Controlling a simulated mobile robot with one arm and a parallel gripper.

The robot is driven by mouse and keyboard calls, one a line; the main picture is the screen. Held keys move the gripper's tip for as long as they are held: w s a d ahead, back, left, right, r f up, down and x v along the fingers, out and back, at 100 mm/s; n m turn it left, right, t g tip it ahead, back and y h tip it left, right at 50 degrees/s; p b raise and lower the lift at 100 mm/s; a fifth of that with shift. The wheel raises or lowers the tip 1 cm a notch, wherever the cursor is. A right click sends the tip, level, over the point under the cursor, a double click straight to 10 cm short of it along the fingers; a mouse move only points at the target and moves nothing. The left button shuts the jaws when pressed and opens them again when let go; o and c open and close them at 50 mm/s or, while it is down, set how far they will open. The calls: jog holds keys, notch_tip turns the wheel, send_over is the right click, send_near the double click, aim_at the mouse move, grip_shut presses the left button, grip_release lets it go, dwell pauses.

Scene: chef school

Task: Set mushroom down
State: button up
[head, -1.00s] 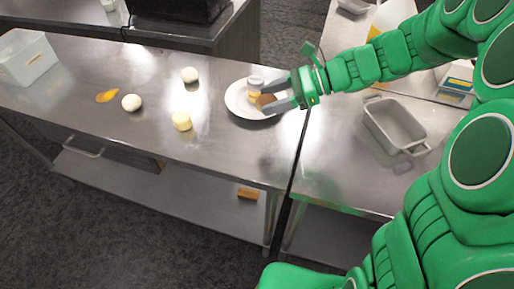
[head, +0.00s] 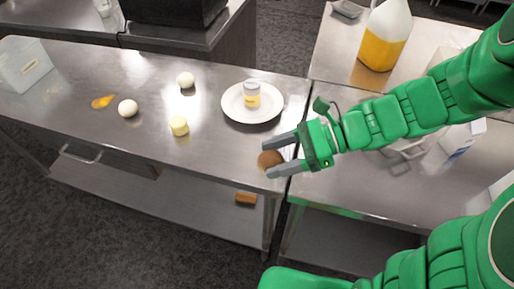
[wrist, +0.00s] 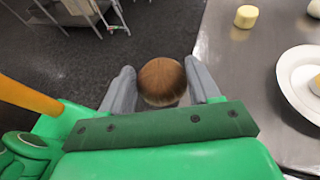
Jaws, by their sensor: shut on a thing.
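The brown, round-capped mushroom (head: 269,160) is between the grey fingers of my gripper (head: 272,157), which is shut on it. In the head view they are at the front edge of the steel table, near its right end. In the wrist view the mushroom (wrist: 162,81) shows its cap between the two fingers, with floor behind it and the table edge to its right. Whether it touches the table cannot be told. The white plate (head: 233,108) lies behind my gripper and holds a small white and yellow jar (head: 252,94).
The steel table (head: 215,150) has two white balls (head: 186,80) (head: 128,108), a yellow cylinder (head: 179,126) and an orange spoon-like item (head: 103,102). A clear bin (head: 25,65) stands far left. A jug (head: 385,38) stands on the right table.

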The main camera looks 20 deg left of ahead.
jog(key=w+a+f, duration=0.4)
jog(key=w, duration=0.2)
send_over(259, 153)
jog(key=s, duration=0.1)
jog(key=f, duration=0.4)
jog(key=shift+d, duration=0.3)
jog(key=shift+w+a+f, duration=0.3)
jog(key=shift+w+f, duration=0.15)
jog(key=shift+f, duration=1.75)
jog(key=o, duration=1)
jog(key=shift+f, duration=0.15)
jog(key=shift+o, duration=0.2)
